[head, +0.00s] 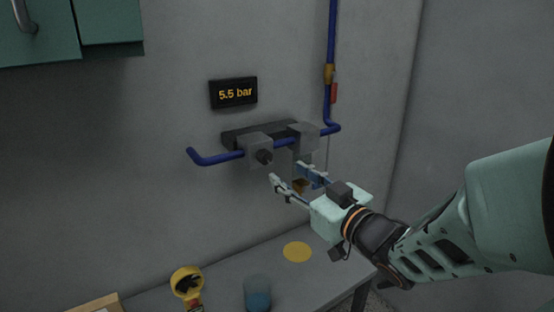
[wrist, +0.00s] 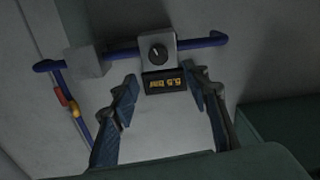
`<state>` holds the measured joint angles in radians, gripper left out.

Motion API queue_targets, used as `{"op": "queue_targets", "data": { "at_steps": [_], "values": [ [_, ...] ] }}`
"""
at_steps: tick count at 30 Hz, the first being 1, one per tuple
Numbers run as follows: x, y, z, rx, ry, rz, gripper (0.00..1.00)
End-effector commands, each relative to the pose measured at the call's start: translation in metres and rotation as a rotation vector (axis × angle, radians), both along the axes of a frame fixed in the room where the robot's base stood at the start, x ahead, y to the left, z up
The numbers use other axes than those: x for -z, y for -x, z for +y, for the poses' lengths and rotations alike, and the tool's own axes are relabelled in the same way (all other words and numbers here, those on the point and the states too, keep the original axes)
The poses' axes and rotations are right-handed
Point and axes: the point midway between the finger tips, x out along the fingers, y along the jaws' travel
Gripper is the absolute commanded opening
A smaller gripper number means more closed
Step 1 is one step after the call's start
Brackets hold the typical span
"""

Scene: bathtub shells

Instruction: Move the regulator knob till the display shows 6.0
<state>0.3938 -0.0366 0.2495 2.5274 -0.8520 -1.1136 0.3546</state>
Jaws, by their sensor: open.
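The dark regulator knob (head: 264,157) sits on the front of a grey block on the blue pipe. The display (head: 234,93) on the wall above reads 5.5 bar. My gripper (head: 286,172) is open and empty, with its fingertips in front of the wall, to the lower right of the knob and apart from it. In the wrist view the round knob (wrist: 158,53) shows a light pointer mark, and the display (wrist: 162,82) appears upside down. There the open gripper fingers (wrist: 163,77) are spread to either side, with nothing between them touching.
A second grey block (head: 303,138) sits on the blue pipe (head: 220,157) right of the knob. A red tag (head: 334,93) is on the vertical pipe. Below, the bench (head: 225,276) holds a yellow disc (head: 297,252), a blue cup (head: 258,292) and a yellow object (head: 187,283).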

Motion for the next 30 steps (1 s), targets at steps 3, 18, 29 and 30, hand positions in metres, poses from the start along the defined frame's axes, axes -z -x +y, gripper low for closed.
{"op": "queue_targets", "data": {
  "at_steps": [3, 18, 29, 30],
  "values": [
    [0.000, -0.017, 0.012, -0.003, -0.002, 0.002, 0.43],
    [-0.001, -0.077, 0.052, 0.001, 0.000, 0.000, 0.43],
    [-0.001, -0.081, 0.054, 0.003, -0.001, 0.000, 0.43],
    [-0.001, -0.081, 0.054, 0.003, -0.001, 0.000, 0.38]
  ]
}}
